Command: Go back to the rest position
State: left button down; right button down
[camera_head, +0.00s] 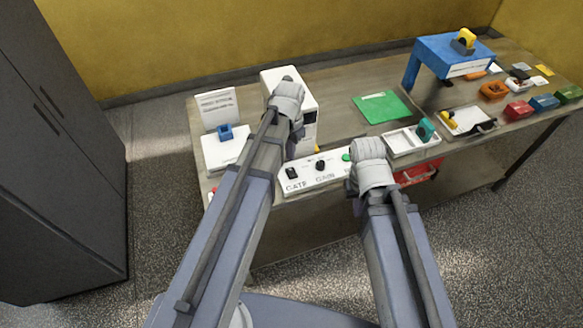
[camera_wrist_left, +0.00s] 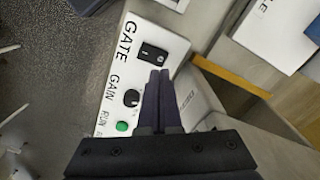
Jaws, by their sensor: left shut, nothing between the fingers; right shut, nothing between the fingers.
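My left arm reaches in from the left in the head view, its wrist in front of a white box-shaped machine (camera_head: 272,75). In the left wrist view my left gripper (camera_wrist_left: 159,78) is shut and empty. Its fingertips overlap a white control panel (camera_wrist_left: 150,35) beside a black rocker switch (camera_wrist_left: 153,52) and a black knob (camera_wrist_left: 131,97); I cannot tell whether they touch. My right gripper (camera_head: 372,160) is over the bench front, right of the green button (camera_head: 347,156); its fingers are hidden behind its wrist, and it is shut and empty.
The wooden bench (camera_head: 340,90) carries a green sheet (camera_head: 382,107), a white tray (camera_head: 400,145), a blue stand (camera_head: 440,50) and several coloured blocks at right. A blue piece (camera_head: 225,131) rests on a white plate at left. A dark cabinet (camera_head: 60,150) stands left; floor lies between.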

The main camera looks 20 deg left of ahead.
pick_arm(q)
jog(key=shift+r+p, duration=0.4)
jog(key=shift+r, duration=0.3)
jog(key=s+d+f+n+y+b, duration=0.1)
jog(key=s+d+f+b, duration=0.1)
jog(key=s+d, duration=0.8)
jog(key=s, duration=0.4)
jog(key=shift+s+d, duration=0.15)
jog(key=shift+d, duration=0.1)
